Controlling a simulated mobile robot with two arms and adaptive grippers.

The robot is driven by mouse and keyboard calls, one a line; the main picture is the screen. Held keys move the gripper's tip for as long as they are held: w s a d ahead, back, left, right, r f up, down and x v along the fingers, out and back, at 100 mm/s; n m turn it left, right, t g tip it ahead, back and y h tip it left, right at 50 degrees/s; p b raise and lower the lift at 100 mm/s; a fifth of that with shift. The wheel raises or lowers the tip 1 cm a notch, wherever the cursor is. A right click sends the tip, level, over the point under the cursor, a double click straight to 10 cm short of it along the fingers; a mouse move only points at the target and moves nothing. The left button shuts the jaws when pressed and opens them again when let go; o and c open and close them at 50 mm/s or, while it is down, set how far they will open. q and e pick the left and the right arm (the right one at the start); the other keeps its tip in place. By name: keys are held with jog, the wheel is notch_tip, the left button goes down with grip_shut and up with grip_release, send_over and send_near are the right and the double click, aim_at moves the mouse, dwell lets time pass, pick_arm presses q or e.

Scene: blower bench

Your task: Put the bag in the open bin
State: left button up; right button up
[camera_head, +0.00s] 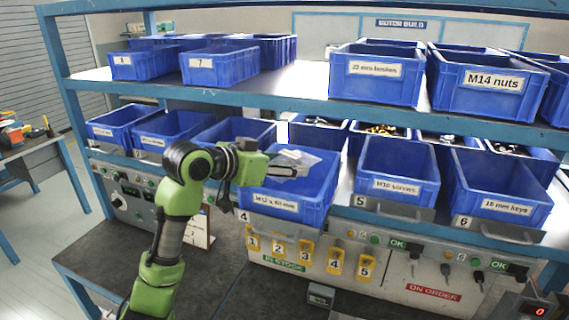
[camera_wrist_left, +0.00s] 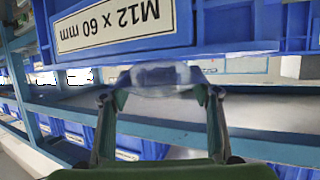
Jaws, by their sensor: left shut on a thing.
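The clear plastic bag (camera_head: 299,159) is held by my left gripper (camera_head: 287,170), and in the head view it overlaps the opening of a blue bin. In the left wrist view the bag (camera_wrist_left: 160,77) sits between the two fingertips (camera_wrist_left: 160,92), which are shut on it. That bin (camera_head: 290,207), labelled M12 x 60 mm, is pulled forward over the place marked 4. I cannot tell the bag's exact height over the bin. My right gripper is not in view.
Bins labelled M10 screws (camera_head: 396,178) and 16 mm keys (camera_head: 497,190) stand to the right. More blue bins stand to the left (camera_head: 172,131). The upper shelf (camera_head: 300,90) with bins runs above and behind. The dark bench top (camera_head: 215,262) is mostly clear.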

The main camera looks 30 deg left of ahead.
pick_arm(q)
jog(key=shift+f, duration=0.4)
jog(key=shift+f+b, duration=0.15)
jog(key=shift+b, duration=0.15)
jog(key=o, duration=1.5)
jog(key=shift+c, duration=0.2)
